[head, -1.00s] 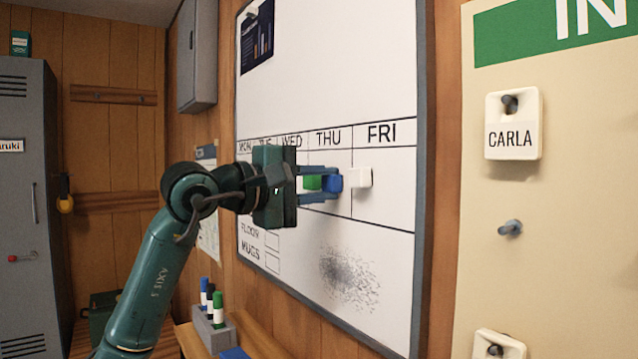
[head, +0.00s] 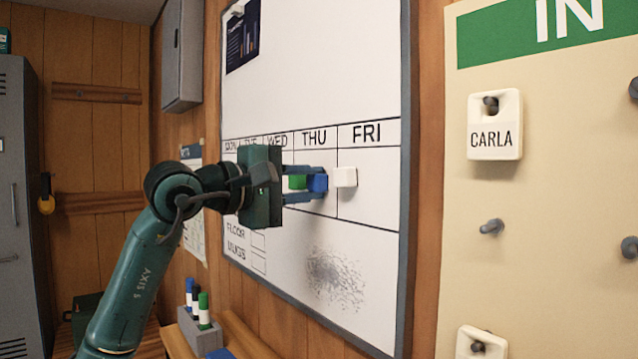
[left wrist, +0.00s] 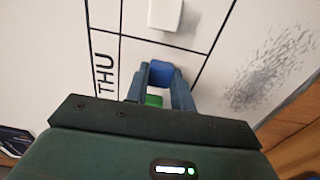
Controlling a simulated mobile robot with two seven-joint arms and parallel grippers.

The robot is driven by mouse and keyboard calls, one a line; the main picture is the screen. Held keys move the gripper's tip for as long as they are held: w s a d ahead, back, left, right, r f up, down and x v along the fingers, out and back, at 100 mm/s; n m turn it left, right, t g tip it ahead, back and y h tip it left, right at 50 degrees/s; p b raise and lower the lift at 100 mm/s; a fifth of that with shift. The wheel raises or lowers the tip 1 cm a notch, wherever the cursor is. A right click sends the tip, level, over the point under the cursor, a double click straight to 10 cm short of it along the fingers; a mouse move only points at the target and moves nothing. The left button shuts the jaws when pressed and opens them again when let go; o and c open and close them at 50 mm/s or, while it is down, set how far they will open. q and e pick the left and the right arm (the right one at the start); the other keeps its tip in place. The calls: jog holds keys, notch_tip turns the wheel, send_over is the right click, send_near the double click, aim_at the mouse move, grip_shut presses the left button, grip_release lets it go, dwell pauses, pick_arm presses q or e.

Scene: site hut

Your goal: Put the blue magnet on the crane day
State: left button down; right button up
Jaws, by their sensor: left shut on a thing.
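The blue magnet (head: 317,183) is between the fingers of my left gripper (head: 312,184), at the row below the day names on the whiteboard (head: 345,75). It appears in front of the THU column. I cannot tell whether it touches the board. In the left wrist view the fingers (left wrist: 162,82) close on the blue magnet (left wrist: 160,70), just on the THU side of the THU-FRI line. A green magnet (head: 297,182) shows behind the fingers, partly hidden. A white magnet (head: 344,177) sits in the FRI column. I see no crane mark. My right gripper is out of view.
The board's frame (head: 405,200) stands right of the magnets. A marker holder (head: 200,335) with several markers is below the board. A tan IN board (head: 560,200) with pegs and a CARLA tag (head: 495,125) is at right. The FRI cell has bare room beside the white magnet.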

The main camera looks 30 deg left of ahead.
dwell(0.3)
pick_arm(q)
jog(key=c, duration=1.1)
grip_release()
